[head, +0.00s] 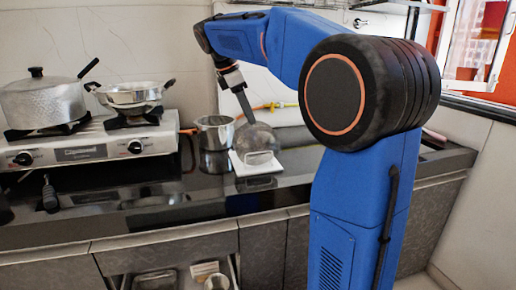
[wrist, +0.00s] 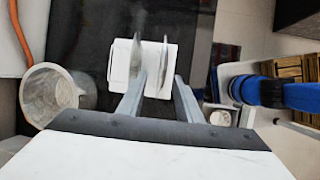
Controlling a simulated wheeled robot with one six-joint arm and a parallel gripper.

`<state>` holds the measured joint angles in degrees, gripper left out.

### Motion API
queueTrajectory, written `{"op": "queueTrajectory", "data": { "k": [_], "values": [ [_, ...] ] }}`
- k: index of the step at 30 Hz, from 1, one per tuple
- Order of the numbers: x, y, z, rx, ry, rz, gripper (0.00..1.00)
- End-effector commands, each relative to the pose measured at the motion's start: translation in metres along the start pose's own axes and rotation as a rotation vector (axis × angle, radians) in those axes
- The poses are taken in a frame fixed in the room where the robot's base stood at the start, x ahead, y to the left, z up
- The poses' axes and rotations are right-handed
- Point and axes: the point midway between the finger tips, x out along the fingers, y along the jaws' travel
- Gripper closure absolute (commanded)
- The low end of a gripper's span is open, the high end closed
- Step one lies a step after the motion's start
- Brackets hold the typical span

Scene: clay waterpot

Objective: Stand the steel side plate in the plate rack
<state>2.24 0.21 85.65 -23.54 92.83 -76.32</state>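The white plate rack (head: 240,168) sits on the dark counter, and it also shows from above in the wrist view (wrist: 120,62). A grey steel plate (head: 258,138) stands upright at the rack in the head view. In the wrist view two thin upright discs show nearly edge-on at the rack, a left one (wrist: 136,55) and a right one (wrist: 164,60). I cannot tell which is the side plate. My gripper (wrist: 160,76) is above the rack with its fingers apart. The right disc lies between the fingers, with gaps visible; the left disc is by the left fingertip.
A steel pot (head: 215,132) stands close left of the rack; it also shows in the wrist view (wrist: 50,92). A gas stove (head: 90,143) with a lidded pot (head: 42,102) and a pan (head: 136,95) is farther left. An open drawer (head: 180,280) is below the counter.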

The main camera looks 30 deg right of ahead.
Motion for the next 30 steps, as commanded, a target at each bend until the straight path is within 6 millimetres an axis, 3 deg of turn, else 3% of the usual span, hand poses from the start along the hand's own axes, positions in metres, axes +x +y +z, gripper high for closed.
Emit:
{"op": "queueTrajectory", "data": {
  "k": [9,19,30],
  "values": [
    [0.053,-0.001,0.001,0.001,0.0,-0.002,0.68],
    [0.075,-0.003,0.003,0.002,0.0,0.0,0.68],
    [0.116,-0.009,0.008,0.001,0.001,0.0,0.68]
  ]
}}
